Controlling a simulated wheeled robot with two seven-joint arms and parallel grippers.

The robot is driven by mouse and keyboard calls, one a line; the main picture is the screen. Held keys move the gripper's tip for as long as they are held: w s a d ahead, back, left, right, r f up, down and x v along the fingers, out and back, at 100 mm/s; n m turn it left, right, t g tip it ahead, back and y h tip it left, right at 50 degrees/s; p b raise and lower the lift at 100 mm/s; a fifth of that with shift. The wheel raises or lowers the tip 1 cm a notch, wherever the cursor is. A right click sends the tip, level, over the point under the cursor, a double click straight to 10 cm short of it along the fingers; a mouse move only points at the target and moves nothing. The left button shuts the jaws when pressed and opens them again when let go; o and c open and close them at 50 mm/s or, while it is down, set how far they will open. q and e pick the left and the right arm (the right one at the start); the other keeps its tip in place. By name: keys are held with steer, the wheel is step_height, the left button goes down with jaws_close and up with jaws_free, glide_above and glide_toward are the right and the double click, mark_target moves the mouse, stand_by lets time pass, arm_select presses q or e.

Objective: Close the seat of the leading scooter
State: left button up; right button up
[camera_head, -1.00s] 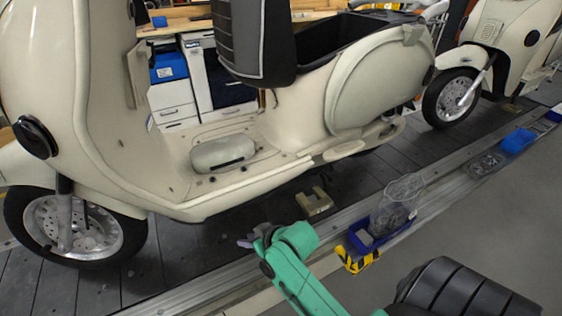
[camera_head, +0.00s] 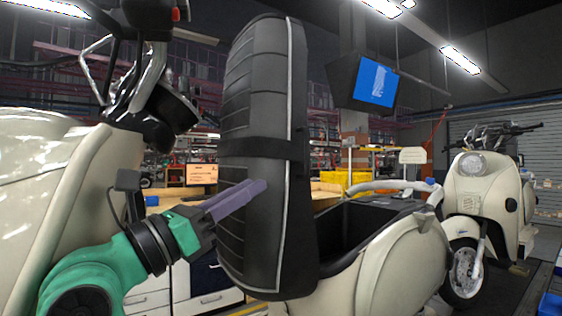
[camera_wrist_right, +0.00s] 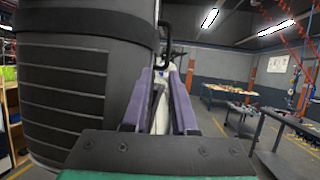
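The leading scooter (camera_head: 392,268) is cream-coloured, and its black ribbed seat (camera_head: 262,100) stands upright, tilted open. The dark storage well (camera_head: 352,228) behind the seat is uncovered. My right gripper (camera_head: 262,186) has purple fingers and overlaps the ribbed side of the seat in the head view; I cannot tell whether it touches. In the right wrist view the seat (camera_wrist_right: 62,75) fills the left side, and the fingers (camera_wrist_right: 161,75) are a little apart with nothing held between them. My left gripper is not in view.
The scooter's handlebar and mirror (camera_head: 145,75) rise at the left, near my right arm. A second cream scooter (camera_head: 484,190) stands behind at the right. A blue-screened monitor (camera_head: 374,82) hangs above. A workbench with drawers (camera_head: 205,285) is behind the seat.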

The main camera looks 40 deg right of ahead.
mark_target(306, 153)
steer(key=p+x, duration=0.1)
steer(key=x, duration=0.3)
steer(key=s+p+x, duration=0.1)
steer(key=x, duration=0.4)
steer(key=r+p+x, duration=0.1)
steer(key=x, duration=0.4)
steer(key=shift+s, duration=0.35)
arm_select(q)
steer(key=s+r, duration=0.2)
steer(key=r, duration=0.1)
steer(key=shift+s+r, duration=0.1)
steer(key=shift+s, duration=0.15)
arm_select(e)
steer(key=shift+w, duration=0.1)
jaws_close()
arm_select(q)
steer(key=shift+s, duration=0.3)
